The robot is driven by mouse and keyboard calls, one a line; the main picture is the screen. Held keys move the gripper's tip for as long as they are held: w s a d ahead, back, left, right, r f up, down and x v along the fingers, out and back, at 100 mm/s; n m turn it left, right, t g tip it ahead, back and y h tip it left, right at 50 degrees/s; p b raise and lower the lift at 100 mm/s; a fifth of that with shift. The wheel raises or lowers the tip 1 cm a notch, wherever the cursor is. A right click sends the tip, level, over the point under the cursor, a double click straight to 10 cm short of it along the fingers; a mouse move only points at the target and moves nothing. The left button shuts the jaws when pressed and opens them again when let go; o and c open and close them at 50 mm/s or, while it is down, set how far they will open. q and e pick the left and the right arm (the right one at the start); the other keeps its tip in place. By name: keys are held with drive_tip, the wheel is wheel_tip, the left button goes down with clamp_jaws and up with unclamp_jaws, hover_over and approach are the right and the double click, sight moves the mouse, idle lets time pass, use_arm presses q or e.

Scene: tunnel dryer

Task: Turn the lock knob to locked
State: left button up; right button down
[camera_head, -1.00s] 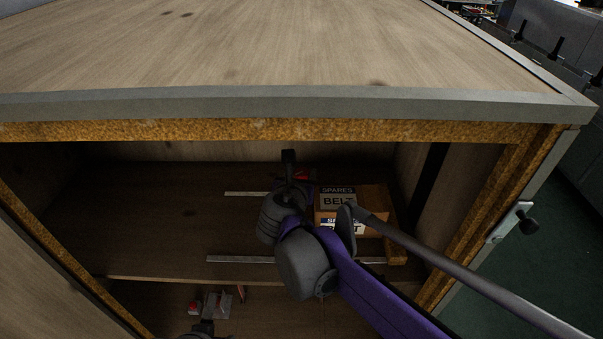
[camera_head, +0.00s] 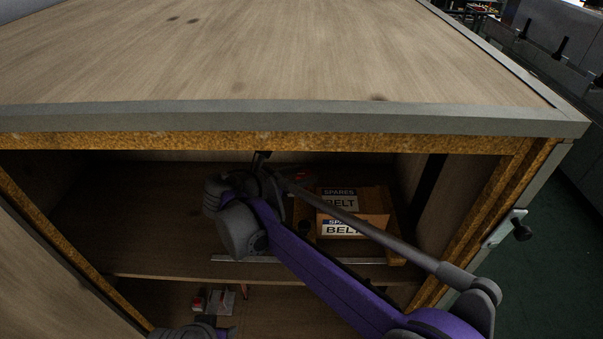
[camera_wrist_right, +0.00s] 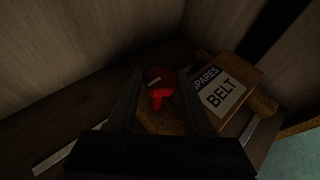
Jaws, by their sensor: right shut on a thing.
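A red knob-like part (camera_wrist_right: 159,96) with a pale mark on its round end shows between the two dark fingers of my right gripper (camera_wrist_right: 160,73) in the right wrist view. In the head view the same red part (camera_head: 303,174) is a small patch at the back of the upper shelf, left of the box. My right gripper (camera_head: 262,157) is shut on it inside the cabinet; its finger contact is dim and hard to see. No locked or open marking is legible. Part of my left arm shows at the bottom left; its jaws are not clear.
A cardboard box (camera_head: 375,203) labelled SPARES BELT stands right of the red part. The cabinet top (camera_head: 280,60) overhangs the shelf. A small red and grey item (camera_head: 222,300) lies on the lower shelf.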

idle(0.4)
drive_tip(key=shift+c, duration=1.6)
unclamp_jaws()
drive_tip(key=shift+a, duration=0.1)
drive_tip(key=v, duration=1)
drive_tip(key=shift+a+r, duration=0.15)
drive_tip(key=shift+a, duration=0.15)
drive_tip(key=shift+s, duration=0.15)
